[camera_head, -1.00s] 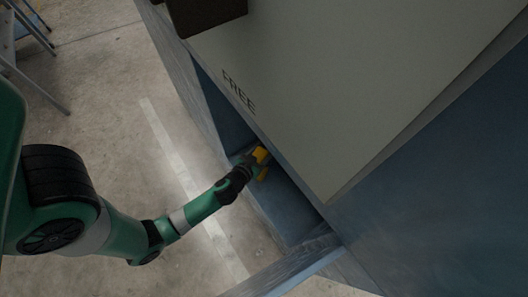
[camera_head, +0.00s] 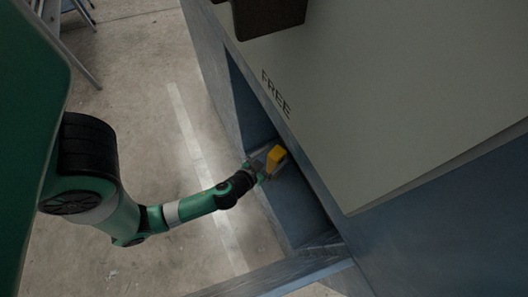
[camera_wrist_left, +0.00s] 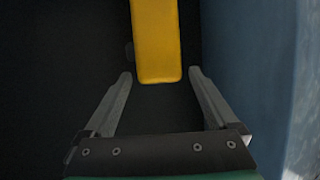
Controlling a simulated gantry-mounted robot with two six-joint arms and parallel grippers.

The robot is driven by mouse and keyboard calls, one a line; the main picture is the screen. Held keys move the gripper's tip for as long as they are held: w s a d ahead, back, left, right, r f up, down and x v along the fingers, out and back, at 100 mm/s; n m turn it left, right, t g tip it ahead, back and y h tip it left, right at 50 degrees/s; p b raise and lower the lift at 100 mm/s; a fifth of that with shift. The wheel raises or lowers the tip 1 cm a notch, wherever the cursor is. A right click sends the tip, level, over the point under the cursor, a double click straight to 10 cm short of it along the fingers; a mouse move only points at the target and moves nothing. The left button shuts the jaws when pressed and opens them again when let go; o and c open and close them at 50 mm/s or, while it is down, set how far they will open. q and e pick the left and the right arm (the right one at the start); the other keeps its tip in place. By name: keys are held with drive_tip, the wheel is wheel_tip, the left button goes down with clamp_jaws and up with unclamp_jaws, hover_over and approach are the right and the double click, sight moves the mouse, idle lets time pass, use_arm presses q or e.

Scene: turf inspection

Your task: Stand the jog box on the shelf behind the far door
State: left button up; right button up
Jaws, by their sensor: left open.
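The yellow jog box (camera_head: 276,156) is inside the blue cabinet's open compartment, just past my left gripper's fingertips. In the left wrist view the jog box (camera_wrist_left: 156,40) is upright in the picture, its near end about level with the fingertips and between their lines, with a gap on each side. My left gripper (camera_head: 262,168) reaches into the compartment; it also shows in the left wrist view (camera_wrist_left: 160,76), open and empty. The shelf surface (camera_head: 297,205) shows as the blue inside of the compartment. The door (camera_head: 285,277) stands open at the bottom. My right gripper is out of view.
A pale top marked FREE (camera_head: 380,90) overhangs the compartment. A dark brown block (camera_head: 268,18) sits on it at the back. In the left wrist view a blue wall (camera_wrist_left: 250,60) is close on the right.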

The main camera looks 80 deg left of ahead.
use_arm(q)
drive_tip(key=v, duration=0.6)
drive_tip(key=shift+d, duration=0.15)
drive_tip(key=shift+s, duration=0.25)
